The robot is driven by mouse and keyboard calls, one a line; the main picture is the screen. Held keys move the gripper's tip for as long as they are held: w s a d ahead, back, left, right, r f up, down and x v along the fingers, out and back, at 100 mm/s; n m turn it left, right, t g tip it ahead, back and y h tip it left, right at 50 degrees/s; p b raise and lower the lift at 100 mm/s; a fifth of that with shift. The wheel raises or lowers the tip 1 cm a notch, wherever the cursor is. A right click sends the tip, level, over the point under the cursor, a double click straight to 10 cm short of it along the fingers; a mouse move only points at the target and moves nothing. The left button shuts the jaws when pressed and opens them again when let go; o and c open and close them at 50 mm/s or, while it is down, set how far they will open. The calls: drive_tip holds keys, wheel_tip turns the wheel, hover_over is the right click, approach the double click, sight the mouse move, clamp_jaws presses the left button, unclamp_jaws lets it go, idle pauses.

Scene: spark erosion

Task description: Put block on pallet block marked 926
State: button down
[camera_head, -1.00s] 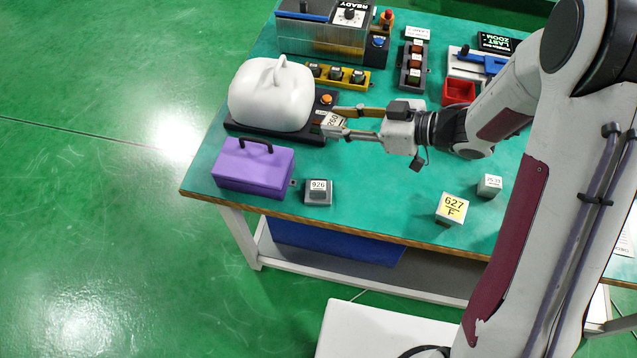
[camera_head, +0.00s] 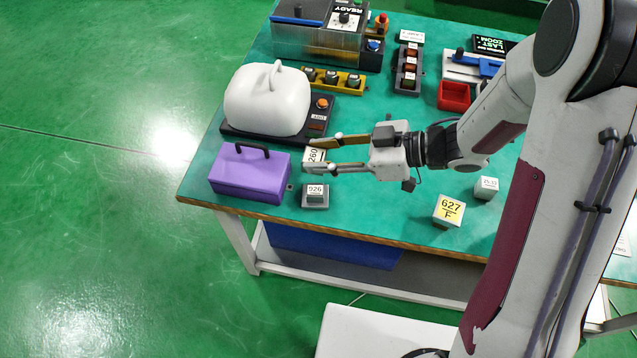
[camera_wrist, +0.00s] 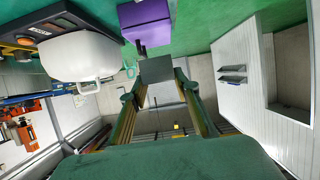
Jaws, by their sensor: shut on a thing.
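My gripper (camera_head: 309,156) is shut on a small grey block (camera_head: 314,156) with a white label that seems to read 260. The block also shows between the fingertips in the wrist view (camera_wrist: 156,69). The pallet block marked 926 (camera_head: 315,197) is a low grey piece on the green table near its front edge. In the head view my gripper and the held block are just behind it, apart from it and seemingly above the table. I cannot make out the 926 pallet block in the wrist view; the held block may hide it.
A purple case (camera_head: 250,174) with a black handle stands close left of the 926 pallet block. A white domed cover (camera_head: 268,102) on a black base is behind. Blocks marked 627 F (camera_head: 449,210) and a smaller label (camera_head: 486,188) stand to the right. Table between is clear.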

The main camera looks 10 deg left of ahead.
drive_tip(key=shift+f, duration=2.7)
drive_tip(key=shift+f, duration=2.1)
drive_tip(key=shift+f, duration=0.1)
drive_tip(key=c, duration=1.5)
unclamp_jaws()
drive_tip(key=v, duration=1.2)
